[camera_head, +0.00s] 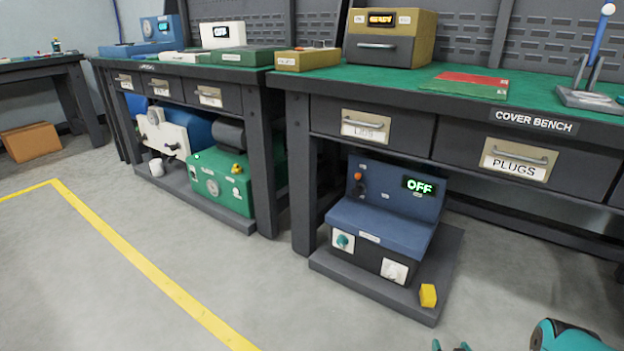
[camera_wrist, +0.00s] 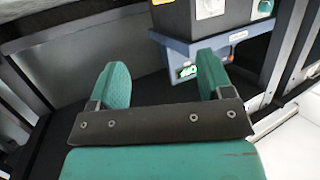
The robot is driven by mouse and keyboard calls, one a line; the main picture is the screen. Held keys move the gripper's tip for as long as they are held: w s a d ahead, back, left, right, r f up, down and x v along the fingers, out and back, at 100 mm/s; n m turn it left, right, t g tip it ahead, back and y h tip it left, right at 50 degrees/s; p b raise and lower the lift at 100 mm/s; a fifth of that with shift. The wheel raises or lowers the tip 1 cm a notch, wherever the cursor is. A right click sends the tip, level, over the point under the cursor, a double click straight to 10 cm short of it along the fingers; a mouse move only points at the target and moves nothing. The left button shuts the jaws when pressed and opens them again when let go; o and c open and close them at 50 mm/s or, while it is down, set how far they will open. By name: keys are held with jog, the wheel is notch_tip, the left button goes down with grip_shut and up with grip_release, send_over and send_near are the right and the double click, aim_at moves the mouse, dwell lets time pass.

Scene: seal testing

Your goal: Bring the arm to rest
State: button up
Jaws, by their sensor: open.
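My gripper (camera_wrist: 163,78) is open in the wrist view, its two green fingers spread with nothing held between them. In the head view only its fingertips (camera_head: 452,347) show at the bottom edge, with a teal part of my arm to their right. The fingertips are below and to the right of the blue machine in that picture. The rest of my arm is out of view.
A blue machine (camera_head: 385,222) with a display reading OFF stands on a low plinth under the cover bench (camera_head: 400,95). It appears upside down in the wrist view (camera_wrist: 225,42). A yellow block (camera_head: 428,295) sits at the plinth's corner. Floor at left is clear.

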jog(key=w+a+r+n+y, duration=0.2)
jog(key=w+a+r+y, duration=0.2)
jog(key=w+r, duration=0.3)
jog(key=w+a+r+n+y, duration=0.25)
jog(key=w+a+r, duration=0.2)
jog(key=r, duration=0.55)
jog(key=a+r+n+g+y, duration=0.25)
jog(key=a+r, duration=0.35)
jog(key=r, duration=0.3)
jog(key=a+r+n+g+y, duration=0.15)
jog(key=a+r+g, duration=0.3)
jog(key=r, duration=0.45)
jog(key=s+a+r+n+g, duration=0.1)
jog(key=s+a+r+g, duration=0.45)
jog(key=s+r, duration=0.85)
jog(key=s+r+g+h, duration=0.1)
jog(key=s+r+h, duration=0.15)
jog(key=s, duration=0.95)
jog(key=s+r+g+h, duration=0.15)
jog(key=s+r, duration=0.25)
jog(key=s, duration=0.8)
notch_tip(320, 180, up, 38)
jog(key=d+p, duration=0.1)
jog(key=p, duration=3.7)
jog(key=shift+m+t+p, duration=0.3)
jog(key=shift+m+p, duration=0.05)
